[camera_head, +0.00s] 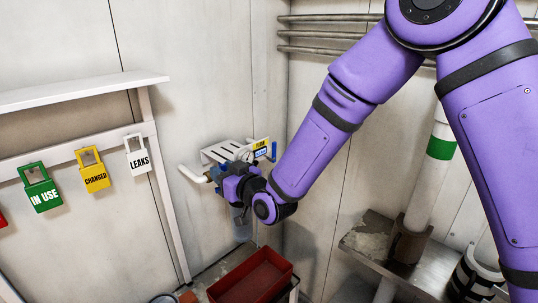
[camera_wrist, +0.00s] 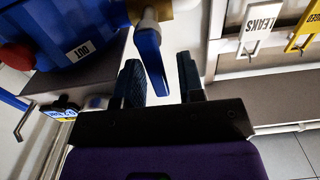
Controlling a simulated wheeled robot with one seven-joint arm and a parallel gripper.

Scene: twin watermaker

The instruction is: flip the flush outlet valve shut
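A blue lever handle (camera_wrist: 150,62) on a brass-coloured valve fitting (camera_wrist: 152,10) shows in the wrist view, beside a blue housing (camera_wrist: 70,30) with an OUT label. My gripper (camera_wrist: 160,82) is open, with its two dark ribbed fingers on either side of the lever's free end. The lever sits closer to the left finger; I cannot tell whether they touch. In the head view my gripper (camera_head: 228,182) is at the wall unit below the white slatted bracket (camera_head: 226,151) and hides the lever there.
A yellow and blue label (camera_head: 261,145) and a blue upright handle (camera_head: 274,151) are just right of my gripper. A red tray (camera_head: 252,278) stands below. Tags, including LEAKS (camera_head: 138,157), hang on the left wall. A metal shelf (camera_head: 377,240) with a pipe is at right.

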